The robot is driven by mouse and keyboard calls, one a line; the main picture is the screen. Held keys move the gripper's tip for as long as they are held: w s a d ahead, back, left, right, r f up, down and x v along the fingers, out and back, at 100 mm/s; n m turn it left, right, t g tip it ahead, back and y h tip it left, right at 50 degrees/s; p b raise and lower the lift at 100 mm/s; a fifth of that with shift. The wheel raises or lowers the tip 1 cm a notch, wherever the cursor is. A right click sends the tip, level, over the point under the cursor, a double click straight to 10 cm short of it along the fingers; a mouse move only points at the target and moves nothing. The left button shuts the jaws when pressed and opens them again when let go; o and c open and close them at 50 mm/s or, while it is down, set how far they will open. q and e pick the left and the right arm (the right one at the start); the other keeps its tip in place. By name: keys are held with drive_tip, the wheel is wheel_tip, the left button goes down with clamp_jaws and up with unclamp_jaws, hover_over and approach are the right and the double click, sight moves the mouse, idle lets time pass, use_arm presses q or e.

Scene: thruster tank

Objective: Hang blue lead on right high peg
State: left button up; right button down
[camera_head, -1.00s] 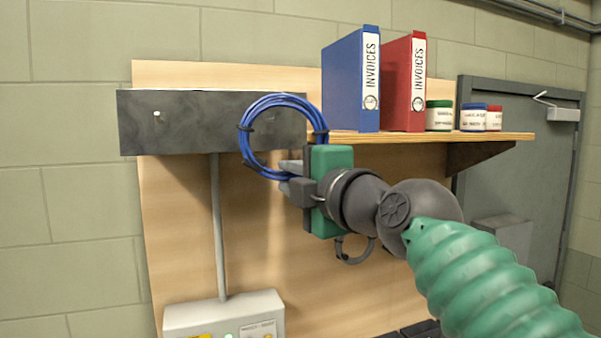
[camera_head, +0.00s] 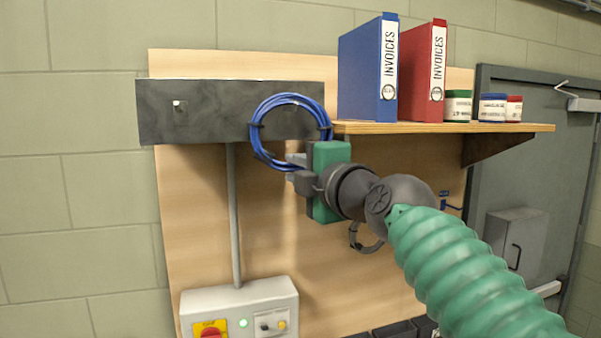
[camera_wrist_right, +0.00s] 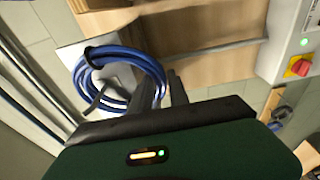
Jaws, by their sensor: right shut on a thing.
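The blue lead (camera_head: 254,133) is a round coil with dark ties, upright in front of the right end of a dark plate (camera_head: 215,118). My right gripper (camera_head: 297,168) is shut on the coil's lower right part. The lead also shows in the right wrist view (camera_wrist_right: 152,66), beside the dark fingers (camera_wrist_right: 160,88). A small pale peg (camera_head: 178,104) stands out on the left part of the plate. The plate's right part is partly covered by the coil. I cannot tell whether a peg is inside the loop or whether the coil touches the plate. My left gripper is out of view.
A wooden shelf (camera_head: 440,128) just right of the coil holds a blue binder (camera_head: 362,75), a red binder (camera_head: 418,75) and several small jars. A grey conduit (camera_head: 234,215) runs down to a switch box (camera_head: 240,306). The board's middle is clear.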

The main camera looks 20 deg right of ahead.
drive_tip(key=shift+a+r, duration=0.1)
drive_tip(key=shift+a, duration=0.25)
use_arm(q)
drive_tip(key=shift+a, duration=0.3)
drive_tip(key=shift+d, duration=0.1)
use_arm(e)
drive_tip(key=shift+d, duration=0.1)
drive_tip(key=c, duration=1.2)
unclamp_jaws()
drive_tip(key=shift+d, duration=0.3)
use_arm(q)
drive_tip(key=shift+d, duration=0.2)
use_arm(e)
drive_tip(key=shift+o, duration=0.2)
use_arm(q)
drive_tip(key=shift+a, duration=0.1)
use_arm(e)
drive_tip(key=shift+a, duration=0.2)
